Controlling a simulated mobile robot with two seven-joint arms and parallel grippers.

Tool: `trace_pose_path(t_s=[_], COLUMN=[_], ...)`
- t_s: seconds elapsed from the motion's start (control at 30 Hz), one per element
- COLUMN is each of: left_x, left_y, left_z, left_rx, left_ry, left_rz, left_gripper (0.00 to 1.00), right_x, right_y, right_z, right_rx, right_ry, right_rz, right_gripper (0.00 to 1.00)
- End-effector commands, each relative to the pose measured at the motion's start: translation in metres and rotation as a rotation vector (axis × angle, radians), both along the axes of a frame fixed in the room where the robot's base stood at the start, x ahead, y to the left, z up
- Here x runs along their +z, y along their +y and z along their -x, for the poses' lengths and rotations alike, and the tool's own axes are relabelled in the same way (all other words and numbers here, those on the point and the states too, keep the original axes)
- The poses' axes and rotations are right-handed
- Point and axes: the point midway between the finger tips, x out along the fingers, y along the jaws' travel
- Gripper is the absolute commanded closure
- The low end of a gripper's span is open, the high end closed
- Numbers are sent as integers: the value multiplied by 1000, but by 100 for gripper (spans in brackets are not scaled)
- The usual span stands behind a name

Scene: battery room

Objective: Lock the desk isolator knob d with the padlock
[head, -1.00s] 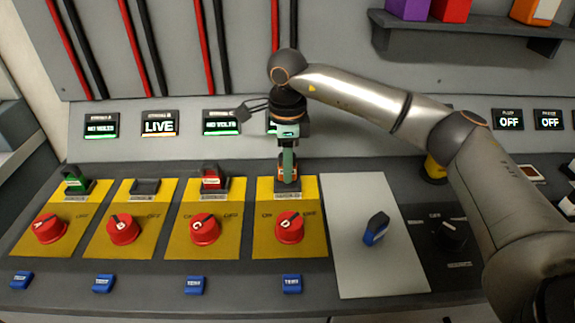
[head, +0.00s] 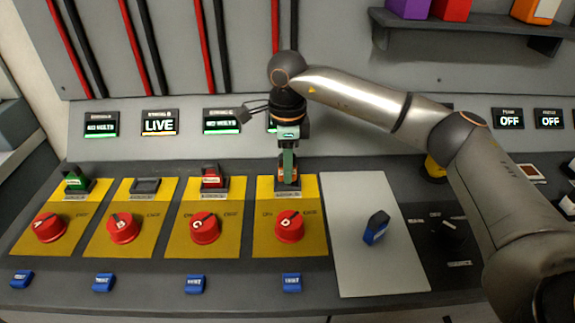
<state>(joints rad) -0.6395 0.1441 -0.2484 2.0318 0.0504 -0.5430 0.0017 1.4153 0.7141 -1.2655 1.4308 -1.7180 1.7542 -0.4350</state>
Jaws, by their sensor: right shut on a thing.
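The red isolator knob D (head: 289,227) sits on its yellow plate (head: 262,245), fourth from the left. My right gripper (head: 287,168) points down just behind the knob, at the back of that plate. It is shut on an orange thing (head: 281,173), which looks like a padlock but is mostly hidden by the fingers. The thing is low at the holder (head: 287,190) behind knob D; I cannot tell whether it is seated there. A blue thing with a dark top (head: 374,230), perhaps another padlock, stands on the pale mat (head: 350,275). My left gripper is not in view.
Knobs A (head: 50,227), B (head: 123,229) and C (head: 204,228) stand to the left. A green padlock (head: 75,181) is behind A and a red one (head: 211,179) behind C. Blue test buttons (head: 291,282) line the front. A shelf (head: 470,28) overhangs at upper right.

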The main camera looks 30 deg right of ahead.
Motion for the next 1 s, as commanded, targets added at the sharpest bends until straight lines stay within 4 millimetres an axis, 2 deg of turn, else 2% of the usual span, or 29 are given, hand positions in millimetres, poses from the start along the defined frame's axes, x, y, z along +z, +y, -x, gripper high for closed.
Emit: trace_pose_path(t_s=[0.5,0.53,0.63,1.0], left_x=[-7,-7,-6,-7], left_y=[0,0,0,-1], left_z=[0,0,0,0], left_rx=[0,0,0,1], left_ry=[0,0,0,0], left_rz=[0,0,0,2], left_gripper=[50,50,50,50], right_x=[-11,-11,-10,-10], right_y=[0,0,0,0], right_z=[0,0,0,0], right_rx=[0,0,0,0], right_ry=[0,0,0,0], right_rz=[1,0,0,1], right_gripper=[100,72,61,60])
